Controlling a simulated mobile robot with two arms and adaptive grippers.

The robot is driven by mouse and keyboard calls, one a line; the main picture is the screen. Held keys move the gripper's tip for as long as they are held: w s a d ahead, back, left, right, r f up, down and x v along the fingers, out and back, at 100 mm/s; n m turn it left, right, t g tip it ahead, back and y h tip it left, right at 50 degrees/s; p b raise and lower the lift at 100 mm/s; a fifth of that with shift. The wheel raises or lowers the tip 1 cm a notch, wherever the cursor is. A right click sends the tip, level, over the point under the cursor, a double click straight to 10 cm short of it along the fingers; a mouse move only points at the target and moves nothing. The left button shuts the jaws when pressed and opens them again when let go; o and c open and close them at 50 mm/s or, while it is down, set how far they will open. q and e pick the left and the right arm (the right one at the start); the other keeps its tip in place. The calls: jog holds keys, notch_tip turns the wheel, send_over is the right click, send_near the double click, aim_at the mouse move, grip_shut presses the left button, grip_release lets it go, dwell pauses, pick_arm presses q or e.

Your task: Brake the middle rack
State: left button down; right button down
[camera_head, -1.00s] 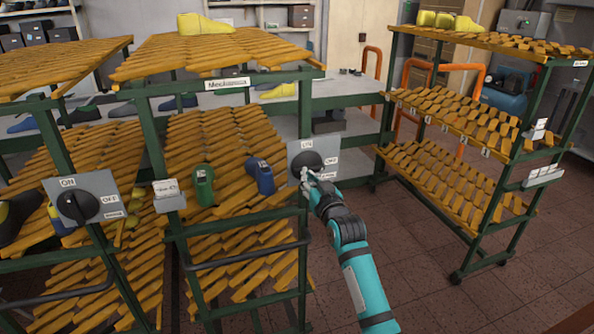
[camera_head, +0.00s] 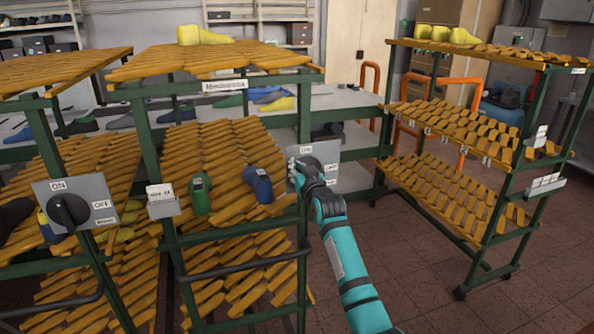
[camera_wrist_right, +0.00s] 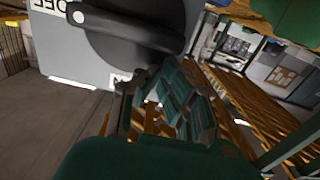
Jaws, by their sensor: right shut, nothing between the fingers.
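The middle rack (camera_head: 210,86) has green posts and slatted orange shelves. On its right post is a grey switch panel (camera_head: 331,181) marked ON at the top and OFF at the right. Its round black knob (camera_head: 314,162) is partly hidden by my right gripper, so its setting is unclear. My right gripper (camera_head: 294,166) is shut and empty at the knob's left side; contact cannot be told. The wrist view shows the dark knob (camera_wrist_right: 130,38) large, just beyond the fingers (camera_wrist_right: 150,95), with the panel (camera_wrist_right: 60,50) behind. My left gripper is out of view.
The left rack (camera_head: 30,105) has a similar panel (camera_head: 95,188) with a black knob (camera_head: 69,211). Green (camera_head: 200,195) and blue (camera_head: 259,184) shoe lasts lie on the middle rack. Another rack (camera_head: 500,160) stands at right, with open tiled floor (camera_head: 410,270) before it.

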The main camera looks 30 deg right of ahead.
dwell(0.4)
jog(key=shift+f+b, duration=0.3)
jog(key=shift+f, duration=0.55)
jog(key=shift+f+b, duration=0.35)
jog(key=shift+f, duration=0.25)
jog(key=shift+a+f+b, duration=0.1)
jog(key=shift+f+b, duration=0.25)
jog(key=shift+f, duration=0.55)
